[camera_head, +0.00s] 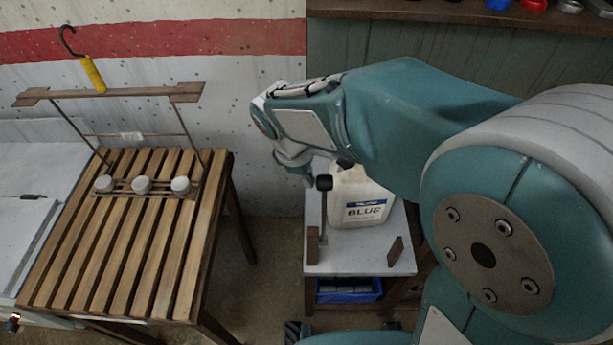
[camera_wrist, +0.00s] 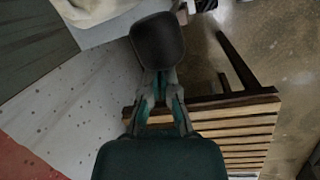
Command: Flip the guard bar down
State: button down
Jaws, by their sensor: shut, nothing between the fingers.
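The guard bar (camera_head: 324,215) appears to be the slim grey bar with a black end block that stands upright at the left of a small grey stand. A brown post (camera_head: 313,246) is at its foot and another brown post (camera_head: 396,251) stands to the right. My gripper (camera_head: 308,182) is shut and empty, just left of the black end block. In the wrist view my fingertips (camera_wrist: 161,78) point at a dark rounded block (camera_wrist: 157,42), which looks like the bar's end. I cannot tell whether they touch.
A white jug (camera_head: 358,212) labelled BLUE stands on the grey stand (camera_head: 350,262), behind the posts. A blue crate (camera_head: 347,291) is below. A slatted table (camera_head: 130,260) stands to the left with white knobs (camera_head: 141,185) and a raised wooden rail (camera_head: 110,93). Floor separates the two.

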jog(key=shift+d+r+y, duration=0.15)
jog(key=shift+d+y, duration=0.45)
jog(key=shift+d, duration=0.75)
jog(key=d+f+y, duration=0.5)
jog(key=d+f, duration=0.1)
jog(key=d, duration=0.5)
jog(key=d+f+y, duration=0.4)
jog(key=d+f, duration=0.3)
jog(key=d, duration=0.5)
jog(key=shift+d+f+m+y, duration=0.2)
jog(key=shift+d+m+y, duration=0.1)
jog(key=shift+y, duration=0.1)
